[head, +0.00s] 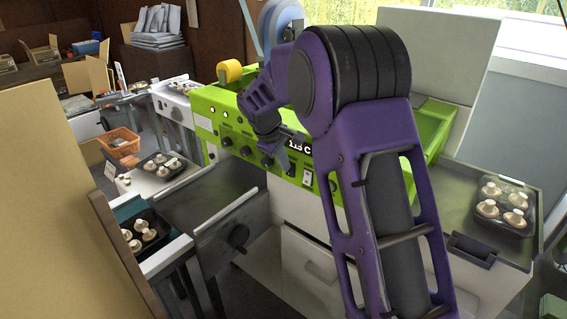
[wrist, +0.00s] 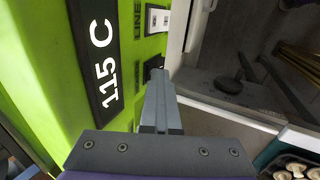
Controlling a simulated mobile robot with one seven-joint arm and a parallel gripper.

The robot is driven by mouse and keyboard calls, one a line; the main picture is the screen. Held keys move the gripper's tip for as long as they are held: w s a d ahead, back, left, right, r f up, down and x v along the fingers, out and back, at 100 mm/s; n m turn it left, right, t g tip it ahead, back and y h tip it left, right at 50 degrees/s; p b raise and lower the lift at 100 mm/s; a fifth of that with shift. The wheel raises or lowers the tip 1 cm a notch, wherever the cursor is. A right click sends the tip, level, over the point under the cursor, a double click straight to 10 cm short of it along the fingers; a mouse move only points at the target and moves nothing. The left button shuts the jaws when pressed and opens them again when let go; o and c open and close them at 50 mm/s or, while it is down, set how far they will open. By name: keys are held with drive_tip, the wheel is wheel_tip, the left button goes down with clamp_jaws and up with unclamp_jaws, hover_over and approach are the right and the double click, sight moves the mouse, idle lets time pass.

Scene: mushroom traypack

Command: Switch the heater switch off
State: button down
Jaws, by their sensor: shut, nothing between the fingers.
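The green machine panel (head: 235,130) carries a black display reading 115 C (wrist: 98,62). Below it are two switches. One is a white rocker (wrist: 157,19) beside the label LINE; it also shows in the head view (head: 308,177). The other, a dark switch (wrist: 153,66), sits left of it on the panel; its small label is unreadable, so I cannot confirm it is the heater switch. My gripper (wrist: 158,75) is shut and empty. Its fingertips are right at the dark switch and partly cover it; contact and switch position cannot be told. In the head view my gripper (head: 270,152) is partly hidden.
A yellow roll (head: 229,71) sits on the machine's top edge. Trays of mushrooms stand at the right (head: 505,208) and left (head: 148,231). A grey metal table (head: 200,205) stands in front of the panel. A cardboard board (head: 45,200) fills the near left.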

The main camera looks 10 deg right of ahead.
drive_tip(key=shift+r, duration=0.1)
drive_tip(key=shift+r+p, duration=0.65)
drive_tip(key=shift+r, duration=0.1)
